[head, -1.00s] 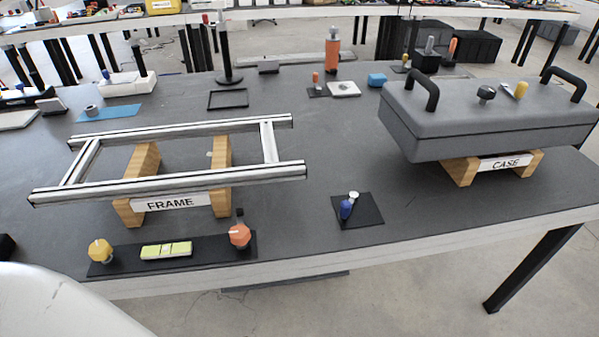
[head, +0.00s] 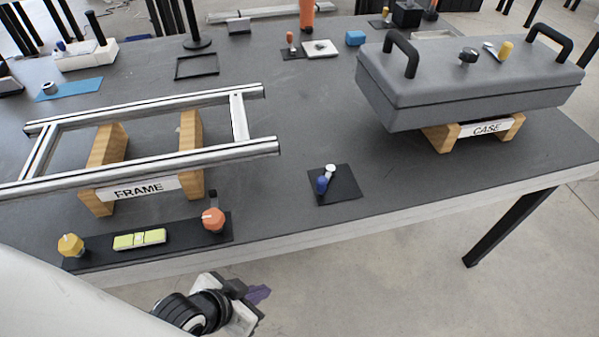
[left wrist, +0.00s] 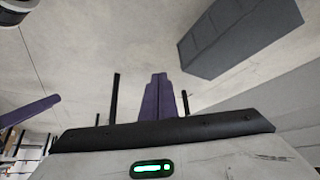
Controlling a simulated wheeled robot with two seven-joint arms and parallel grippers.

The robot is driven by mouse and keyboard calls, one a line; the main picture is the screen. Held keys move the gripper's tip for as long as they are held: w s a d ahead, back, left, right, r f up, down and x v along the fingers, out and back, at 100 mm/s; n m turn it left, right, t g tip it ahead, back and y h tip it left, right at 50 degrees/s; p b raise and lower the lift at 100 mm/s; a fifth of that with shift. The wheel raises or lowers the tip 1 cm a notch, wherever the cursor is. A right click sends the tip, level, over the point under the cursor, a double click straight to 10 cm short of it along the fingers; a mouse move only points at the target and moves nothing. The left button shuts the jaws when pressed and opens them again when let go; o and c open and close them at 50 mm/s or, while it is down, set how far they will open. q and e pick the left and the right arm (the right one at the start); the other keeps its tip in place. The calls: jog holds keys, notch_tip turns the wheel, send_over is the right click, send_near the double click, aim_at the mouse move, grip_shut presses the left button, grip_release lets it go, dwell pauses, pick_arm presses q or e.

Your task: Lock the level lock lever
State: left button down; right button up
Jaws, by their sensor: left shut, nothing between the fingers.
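No part is labelled as the level lock lever. A small lever with a blue knob and a white cap (head: 325,178) stands on a black square pad at the table's front. On the grey case (head: 470,85) there is a yellow-tipped lever (head: 505,49) beside a black knob (head: 468,56). I cannot tell which lever is meant. My left gripper (head: 259,294), with purple fingers, is below and in front of the table edge, apart from everything. In the left wrist view its fingers (left wrist: 158,98) are together and empty. My right gripper is not in view.
A metal frame (head: 150,157) rests on wooden blocks at left. In front of it a black strip (head: 185,238) carries a yellow knob (head: 70,245), a green-yellow block (head: 139,239) and an orange knob (head: 213,219). The table between frame and case is mostly clear.

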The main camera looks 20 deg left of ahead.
pick_arm(q)
jog(key=w+a+r+m+h, duration=0.1)
jog(key=r+m+h, duration=0.1)
jog(key=r+m, duration=0.3)
jog(key=w+a+r+m+g+h+p, duration=0.1)
jog(key=r+m+h, duration=0.2)
jog(key=r+m, duration=0.3)
jog(key=w+a+r+m+g+h+p, duration=0.1)
jog(key=r+m, duration=0.4)
jog(key=m, duration=0.5)
jog(key=shift+w+r+h, duration=0.1)
jog(key=shift+r+h, duration=0.05)
jog(key=shift+h, duration=0.65)
jog(key=w+a+r+m+t, duration=0.2)
jog(key=w+a+r+m, duration=0.2)
jog(key=w+a+r, duration=0.1)
jog(key=w+r, duration=0.1)
jog(key=w, duration=0.1)
jog(key=shift+w+r+m, duration=0.3)
jog(key=shift+w+r, duration=0.05)
jog(key=shift+w, duration=0.05)
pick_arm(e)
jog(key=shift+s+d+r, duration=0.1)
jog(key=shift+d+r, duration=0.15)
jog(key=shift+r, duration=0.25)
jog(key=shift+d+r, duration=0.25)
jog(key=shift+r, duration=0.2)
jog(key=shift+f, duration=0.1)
